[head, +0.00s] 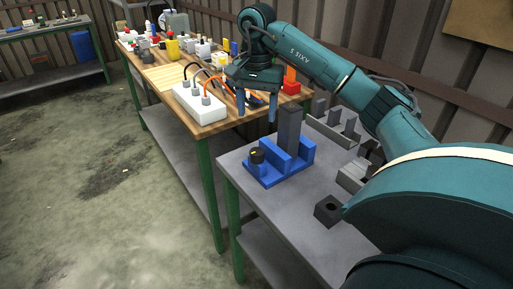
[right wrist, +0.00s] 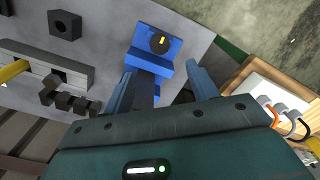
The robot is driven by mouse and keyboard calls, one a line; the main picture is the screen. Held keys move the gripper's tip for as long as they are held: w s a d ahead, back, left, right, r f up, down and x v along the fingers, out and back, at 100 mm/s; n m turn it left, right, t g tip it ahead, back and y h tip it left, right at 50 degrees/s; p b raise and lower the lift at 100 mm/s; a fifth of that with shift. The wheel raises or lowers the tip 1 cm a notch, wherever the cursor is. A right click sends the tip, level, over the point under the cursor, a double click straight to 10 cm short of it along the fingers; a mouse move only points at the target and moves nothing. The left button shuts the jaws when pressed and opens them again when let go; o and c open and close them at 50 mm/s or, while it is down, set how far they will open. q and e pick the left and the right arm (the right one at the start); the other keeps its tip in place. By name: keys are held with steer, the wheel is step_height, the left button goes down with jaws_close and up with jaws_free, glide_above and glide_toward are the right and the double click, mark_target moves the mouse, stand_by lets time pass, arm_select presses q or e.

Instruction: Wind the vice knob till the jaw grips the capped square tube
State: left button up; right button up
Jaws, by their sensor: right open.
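The blue vice (head: 276,172) stands on the grey table, and it also shows in the right wrist view (right wrist: 146,62). Its dark round knob (head: 257,156) has a yellow mark and is at the vice's left end; the knob also shows in the right wrist view (right wrist: 158,41). A grey square tube (head: 290,128) stands upright in the vice; I cannot make out its cap or whether the jaw touches it. My right gripper (head: 256,107) is open and empty, fingers down, above the knob and apart from it. My left gripper is not in view.
A dark block with a hole (head: 328,209) sits on the table's front part. A grey rack with uprights (head: 333,130) stands behind the vice. A wooden bench (head: 205,122) beyond holds a white box with cables (head: 199,103) and several small items.

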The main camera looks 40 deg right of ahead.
mark_target(257, 151)
step_height(257, 151, down, 13)
steer(key=shift+r+p, duration=0.1)
steer(key=shift+p, duration=0.25)
steer(key=shift+c, duration=0.2)
steer(key=c, duration=0.9)
